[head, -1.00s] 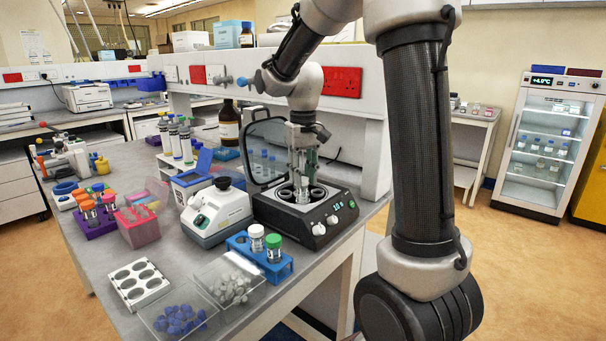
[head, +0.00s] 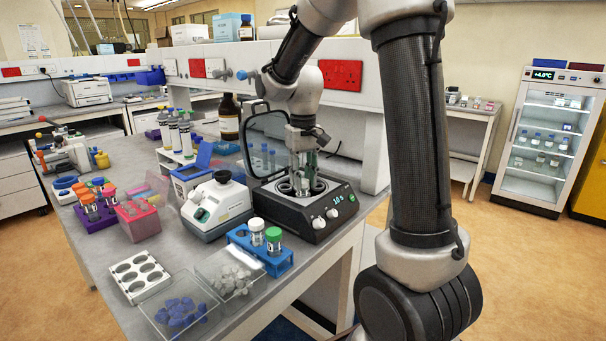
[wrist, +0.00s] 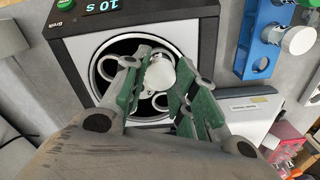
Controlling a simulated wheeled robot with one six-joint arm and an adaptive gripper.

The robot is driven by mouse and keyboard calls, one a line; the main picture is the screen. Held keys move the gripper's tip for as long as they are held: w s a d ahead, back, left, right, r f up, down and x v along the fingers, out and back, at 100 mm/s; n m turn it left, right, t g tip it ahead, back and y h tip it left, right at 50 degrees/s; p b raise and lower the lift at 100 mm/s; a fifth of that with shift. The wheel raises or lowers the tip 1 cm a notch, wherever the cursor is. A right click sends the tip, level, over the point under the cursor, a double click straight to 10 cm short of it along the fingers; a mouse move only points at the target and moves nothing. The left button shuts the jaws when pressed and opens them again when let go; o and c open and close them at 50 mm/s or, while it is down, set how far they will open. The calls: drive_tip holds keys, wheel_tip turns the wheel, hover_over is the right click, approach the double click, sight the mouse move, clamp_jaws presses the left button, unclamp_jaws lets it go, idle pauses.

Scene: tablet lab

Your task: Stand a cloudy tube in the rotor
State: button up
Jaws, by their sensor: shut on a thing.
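My gripper (head: 303,176) points down into the open centrifuge (head: 325,207). In the wrist view its green-padded fingers (wrist: 160,78) are shut on a white-capped tube (wrist: 160,72). The tube is upright over or in the rotor (wrist: 119,93); I cannot tell how deep it sits, since the cap and fingers hide its body. Its liquid is not visible. In the head view the rotor (head: 318,187) shows dark round wells around the fingers. A blue rack (head: 258,256) in front holds a white-capped tube (head: 257,231) and a green-capped tube (head: 273,240).
The centrifuge lid (head: 268,128) stands open behind the rotor. A grey-white device (head: 217,208) is to its left. Open trays of blue pieces (head: 180,309) and clear pieces (head: 232,279), a white holder (head: 138,277) and a pink rack (head: 138,219) stand further left.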

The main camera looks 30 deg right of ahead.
drive_tip(key=o, duration=0.9)
wheel_tip(320, 180, up, 12)
drive_tip(key=shift+f, duration=0.1)
drive_tip(key=s+f+t, duration=0.1)
drive_tip(key=s, duration=0.6)
drive_tip(key=s+f+t, duration=0.1)
drive_tip(key=s+t, duration=0.1)
drive_tip(key=s, duration=0.6)
drive_tip(key=s+f+t, duration=0.1)
drive_tip(key=s, duration=0.7)
drive_tip(key=shift+s+d+f, duration=0.25)
drive_tip(key=shift+d+f, duration=0.15)
